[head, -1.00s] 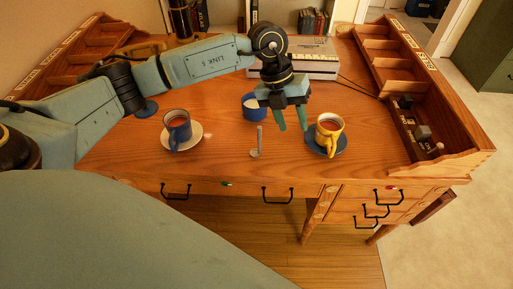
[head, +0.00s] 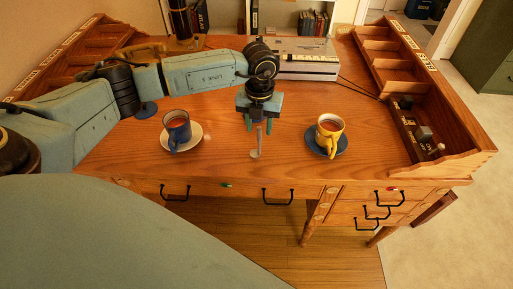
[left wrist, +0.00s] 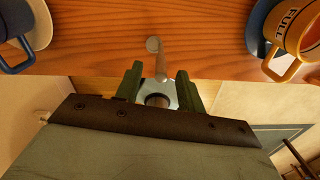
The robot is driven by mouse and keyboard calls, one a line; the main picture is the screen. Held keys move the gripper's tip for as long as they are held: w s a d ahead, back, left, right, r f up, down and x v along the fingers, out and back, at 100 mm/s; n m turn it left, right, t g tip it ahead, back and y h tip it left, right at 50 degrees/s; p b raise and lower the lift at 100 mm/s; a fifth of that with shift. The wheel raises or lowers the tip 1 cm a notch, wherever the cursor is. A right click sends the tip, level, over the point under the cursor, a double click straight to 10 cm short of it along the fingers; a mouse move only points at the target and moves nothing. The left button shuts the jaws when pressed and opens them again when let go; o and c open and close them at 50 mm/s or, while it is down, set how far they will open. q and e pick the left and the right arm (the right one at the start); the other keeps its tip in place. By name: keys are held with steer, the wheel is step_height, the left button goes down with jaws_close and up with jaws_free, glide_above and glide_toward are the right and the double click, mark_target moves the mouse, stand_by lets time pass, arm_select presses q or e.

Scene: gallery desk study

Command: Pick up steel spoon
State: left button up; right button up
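The steel spoon (head: 256,147) lies on the wooden desk between the two cups, its bowl toward the front edge. It also shows in the left wrist view (left wrist: 154,46), where its handle runs down toward the gap between my fingers. My left gripper (head: 258,125) is open, with green fingers pointing down at the handle end of the spoon. In the left wrist view the open fingers (left wrist: 160,85) stand on either side of the handle's line. I cannot tell their height above the desk. My right gripper is not in view.
A blue cup (head: 178,127) on a white saucer (head: 193,139) stands to the left. A yellow cup (head: 329,133) on a blue saucer (head: 341,145) stands to the right. A pale boxy device (head: 308,60) and books are at the back. Wooden organisers (head: 400,80) line both sides.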

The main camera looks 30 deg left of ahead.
arm_select(q)
step_height(320, 180, down, 4)
steer(key=shift+r, duration=0.1)
jaws_close()
stand_by(0.4)
step_height(320, 180, up, 10)
steer(key=shift+r, duration=0.1)
